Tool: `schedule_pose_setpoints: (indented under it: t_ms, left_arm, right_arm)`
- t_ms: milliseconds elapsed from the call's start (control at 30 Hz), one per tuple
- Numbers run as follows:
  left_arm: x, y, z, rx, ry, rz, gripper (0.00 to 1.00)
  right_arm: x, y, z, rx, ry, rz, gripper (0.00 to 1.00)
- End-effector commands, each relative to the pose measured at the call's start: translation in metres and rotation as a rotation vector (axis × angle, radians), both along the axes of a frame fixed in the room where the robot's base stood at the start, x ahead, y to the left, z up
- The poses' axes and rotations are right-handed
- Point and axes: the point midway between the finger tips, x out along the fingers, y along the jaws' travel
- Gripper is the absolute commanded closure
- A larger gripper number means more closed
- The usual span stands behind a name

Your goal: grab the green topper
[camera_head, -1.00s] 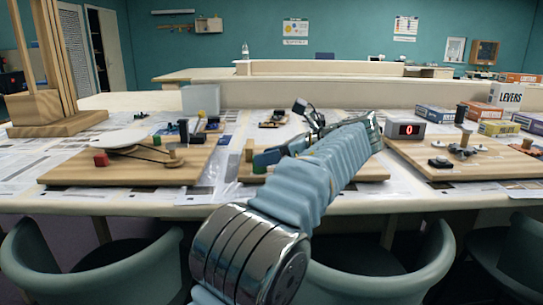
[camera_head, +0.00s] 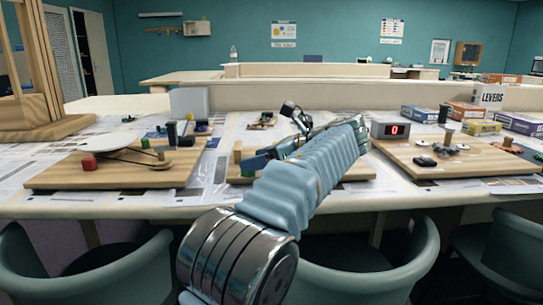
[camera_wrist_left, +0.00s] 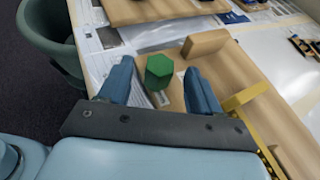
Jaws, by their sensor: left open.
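The green topper (camera_wrist_left: 158,67) is a small hexagonal piece, seen in the left wrist view. It stands over the wooden board between the two blue fingers of my left gripper (camera_wrist_left: 159,72). The fingers are open, with a visible gap on each side of the topper. In the head view my left gripper (camera_head: 256,162) is over the left part of the middle wooden board (camera_head: 350,174). I cannot make out the topper clearly there, as my arm and fingers cover much of that spot. My right gripper is not in view.
A wooden block (camera_wrist_left: 204,43) and a yellow strip (camera_wrist_left: 246,96) lie close to the fingers. Neighbouring boards stand left (camera_head: 105,178) and right (camera_head: 440,165), the right one beside a red-digit counter (camera_head: 390,130). Chairs (camera_head: 365,270) line the table's front edge.

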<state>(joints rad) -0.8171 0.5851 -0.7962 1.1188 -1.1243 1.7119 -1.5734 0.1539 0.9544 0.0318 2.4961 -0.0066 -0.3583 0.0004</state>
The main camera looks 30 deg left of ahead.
Motion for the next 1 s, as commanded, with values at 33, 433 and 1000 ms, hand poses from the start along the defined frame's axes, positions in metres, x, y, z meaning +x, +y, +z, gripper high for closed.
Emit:
schedule_pose_setpoints:
  t_ms: [33,433,1000]
  left_arm:
    - [0.001,-0.004,0.002,0.001,-0.001,-0.002,0.37]
    - [0.003,-0.082,0.033,0.003,-0.004,-0.003,0.37]
    - [0.003,-0.126,0.052,0.000,0.000,-0.001,0.37]
  right_arm:
    - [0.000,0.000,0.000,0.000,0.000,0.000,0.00]
    - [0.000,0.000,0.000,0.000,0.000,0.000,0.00]
    - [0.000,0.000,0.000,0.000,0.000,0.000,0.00]
